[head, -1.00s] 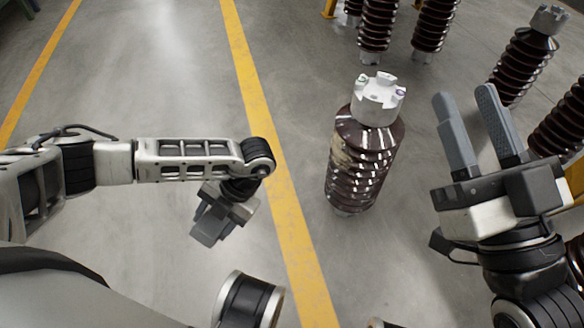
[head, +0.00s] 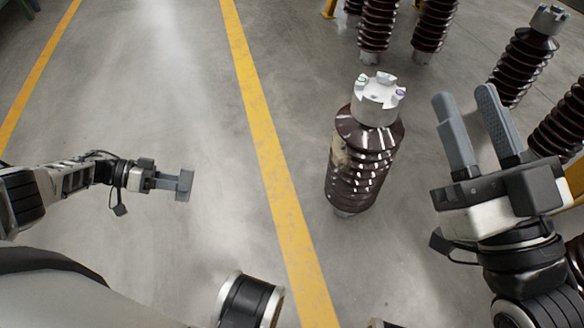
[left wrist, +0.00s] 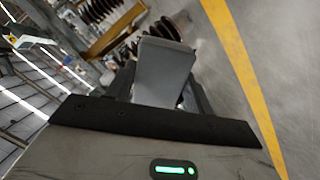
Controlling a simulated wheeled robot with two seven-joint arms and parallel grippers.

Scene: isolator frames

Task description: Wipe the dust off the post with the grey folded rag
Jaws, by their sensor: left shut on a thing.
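The post (head: 366,160) is a brown ribbed insulator with a pale metal cap, upright on the floor at middle right of the head view. A tan dusty patch (head: 339,152) shows on its upper left side; the lower ribs there look dark and shiny. My left gripper (head: 180,184) is well left of the post, beyond the yellow line, shut on the grey folded rag (left wrist: 163,72), which shows between the fingers in the left wrist view. My right gripper (head: 470,100) is open and empty, right of the post and apart from it.
Several similar brown insulators (head: 377,25) stand at the back and the right (head: 524,55). A yellow floor line (head: 262,135) runs between my left gripper and the post. The grey floor left of that line is clear.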

